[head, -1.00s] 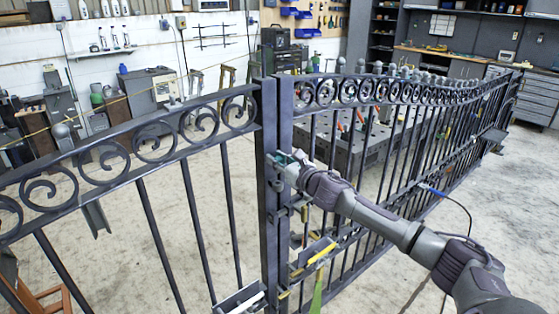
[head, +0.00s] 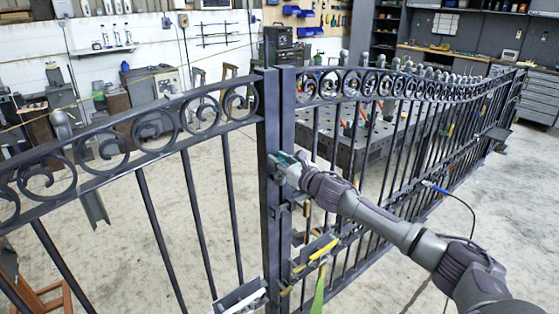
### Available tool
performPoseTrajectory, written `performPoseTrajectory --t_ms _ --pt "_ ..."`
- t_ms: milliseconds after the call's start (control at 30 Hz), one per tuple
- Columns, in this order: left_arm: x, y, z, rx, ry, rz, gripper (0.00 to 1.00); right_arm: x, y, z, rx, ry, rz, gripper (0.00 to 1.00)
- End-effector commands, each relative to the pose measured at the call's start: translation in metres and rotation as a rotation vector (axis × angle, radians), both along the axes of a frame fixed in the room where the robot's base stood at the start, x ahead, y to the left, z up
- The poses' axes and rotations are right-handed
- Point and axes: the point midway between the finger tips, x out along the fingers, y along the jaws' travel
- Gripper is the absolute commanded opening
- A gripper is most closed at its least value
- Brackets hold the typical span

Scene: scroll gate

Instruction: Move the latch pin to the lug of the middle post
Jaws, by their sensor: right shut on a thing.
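Two dark upright middle posts stand side by side where the gate leaves meet, the left one (head: 268,110) and the right one (head: 287,105). My right gripper (head: 284,161) is at these posts, below the scroll band. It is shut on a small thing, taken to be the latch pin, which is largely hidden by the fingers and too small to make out. Small lugs or brackets (head: 284,207) show on the posts below the gripper. Whether the pin touches a lug cannot be told. My left gripper is not in view.
The left gate leaf (head: 150,125) and right leaf (head: 420,88) have scrolls and vertical bars. An open tray (head: 240,297) and a ledge with yellow items (head: 315,252) hang low by the posts. A steel worktable (head: 355,148) stands behind the gate.

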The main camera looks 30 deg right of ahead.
Motion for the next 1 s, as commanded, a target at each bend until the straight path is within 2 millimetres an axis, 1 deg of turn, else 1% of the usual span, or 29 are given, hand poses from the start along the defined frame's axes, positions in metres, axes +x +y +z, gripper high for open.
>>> performPoseTrajectory --t_ms 1000 --pt "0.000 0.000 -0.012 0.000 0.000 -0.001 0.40 0.000 0.000 -0.014 0.000 -0.001 0.000 0.00"
